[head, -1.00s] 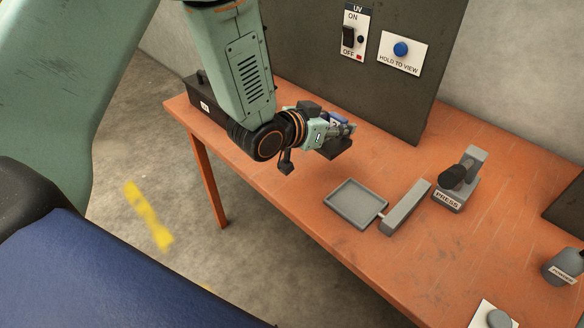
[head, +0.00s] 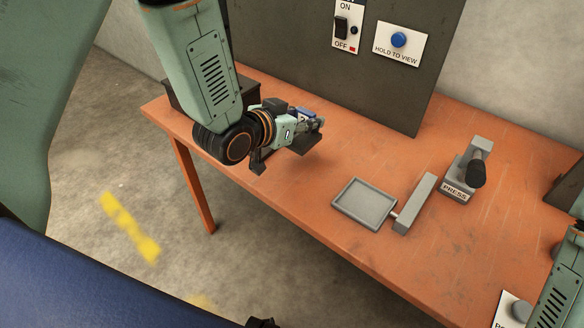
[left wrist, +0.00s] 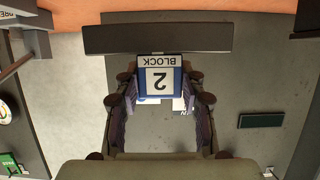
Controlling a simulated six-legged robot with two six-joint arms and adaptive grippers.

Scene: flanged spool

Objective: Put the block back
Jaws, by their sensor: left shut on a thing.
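The block sits between the two fingers. A dark bar (left wrist: 158,39) lies right against or just beyond it; I cannot tell if they are joined. In the head view the gripper is above the table's back left part, in front of the dark panel, and the block is mostly hidden. My right arm (head: 562,285) enters at the right edge; its gripper is out of view.
The orange table (head: 330,250) holds a grey tray (head: 364,204), a grey bar (head: 415,203) beside it and a press (head: 457,190) with a black handle. The dark panel (head: 400,95) carries a switch (head: 342,27) and a blue button (head: 399,39). A dark box stands behind my left arm.

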